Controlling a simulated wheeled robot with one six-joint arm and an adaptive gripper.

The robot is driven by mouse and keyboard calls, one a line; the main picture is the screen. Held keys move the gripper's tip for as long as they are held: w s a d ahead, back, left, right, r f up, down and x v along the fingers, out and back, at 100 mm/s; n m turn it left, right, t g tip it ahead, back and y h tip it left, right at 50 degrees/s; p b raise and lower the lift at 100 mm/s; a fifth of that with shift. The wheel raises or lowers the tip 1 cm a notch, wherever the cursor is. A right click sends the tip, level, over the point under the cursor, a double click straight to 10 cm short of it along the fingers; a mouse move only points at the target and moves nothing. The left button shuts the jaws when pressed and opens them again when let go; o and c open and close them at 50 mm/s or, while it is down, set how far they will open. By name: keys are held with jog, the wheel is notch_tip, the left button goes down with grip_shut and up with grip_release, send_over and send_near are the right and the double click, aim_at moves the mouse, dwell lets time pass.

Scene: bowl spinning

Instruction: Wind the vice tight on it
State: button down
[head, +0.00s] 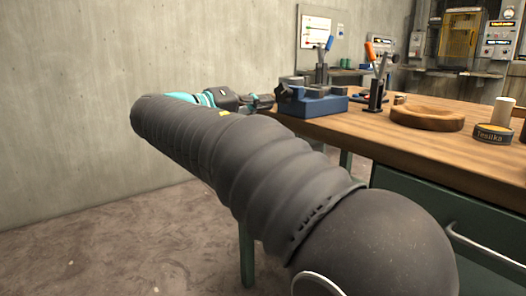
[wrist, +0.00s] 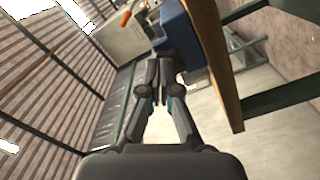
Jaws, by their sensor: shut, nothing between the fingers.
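The blue vice (head: 312,102) with dark jaws stands at the left corner of the wooden workbench. Whether a piece sits between its jaws I cannot tell. My gripper (head: 262,101) is at the left end of the vice, just off the bench corner, and is partly hidden by my arm. In the wrist view my gripper (wrist: 162,72) is shut, with no piece seen between the fingers. The blue vice body (wrist: 180,42) is close beyond the fingertips there.
Green drawers (head: 450,215) are below. Open floor lies left of the bench.

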aim_at(288, 97)
jog(key=shift+m, duration=0.3)
jog(key=x, duration=0.6)
jog(key=shift+r, duration=0.1)
jog(key=shift+w+d, duration=0.15)
jog(key=shift+d, duration=0.05)
jog(key=shift+r, duration=0.1)
jog(key=shift+w+a+r, duration=0.1)
jog(key=shift+w, duration=0.3)
jog(key=shift+w+d, duration=0.1)
jog(key=shift+d, duration=0.4)
jog(key=shift+w+a+p, duration=0.1)
jog(key=shift+a+p, duration=0.2)
jog(key=shift+a, duration=0.35)
